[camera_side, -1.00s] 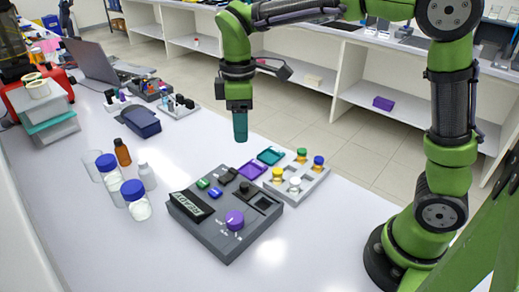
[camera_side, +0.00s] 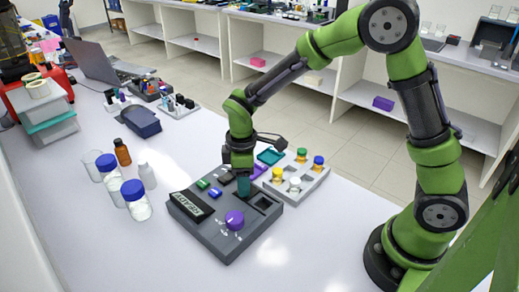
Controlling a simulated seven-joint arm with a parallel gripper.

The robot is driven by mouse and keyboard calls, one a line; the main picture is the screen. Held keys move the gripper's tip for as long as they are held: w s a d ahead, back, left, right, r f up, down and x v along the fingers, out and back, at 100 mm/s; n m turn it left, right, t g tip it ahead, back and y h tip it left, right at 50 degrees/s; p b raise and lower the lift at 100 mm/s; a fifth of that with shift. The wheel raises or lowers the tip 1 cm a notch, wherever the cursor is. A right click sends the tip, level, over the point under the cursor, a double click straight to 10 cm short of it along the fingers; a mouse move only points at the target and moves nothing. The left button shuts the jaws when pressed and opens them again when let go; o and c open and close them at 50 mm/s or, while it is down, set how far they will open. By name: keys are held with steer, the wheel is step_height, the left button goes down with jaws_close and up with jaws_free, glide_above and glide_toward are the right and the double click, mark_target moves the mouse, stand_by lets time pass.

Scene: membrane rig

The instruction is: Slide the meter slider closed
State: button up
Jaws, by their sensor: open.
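The meter (camera_side: 205,228) is a dark grey box lying on the white bench. I cannot make out which part is the slider; the area near the slot is partly hidden by my gripper. My gripper (camera_side: 243,193) points down at the back right part of the meter, beside the slot. Its tips are at or just above the top surface; contact cannot be told.
A grey rack (camera_side: 309,186) with several coloured-cap vials stands right behind the meter. Purple and teal trays (camera_side: 270,157) lie behind my gripper. Blue-capped jars (camera_side: 138,206) and a brown bottle (camera_side: 122,152) stand to the left. The bench in front is clear.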

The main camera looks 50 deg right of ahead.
steer(key=shift+f, duration=0.15)
jaws_close()
stand_by(0.4)
steer(key=shift+s, duration=3.05)
jaws_free()
steer(key=shift+w, duration=0.1)
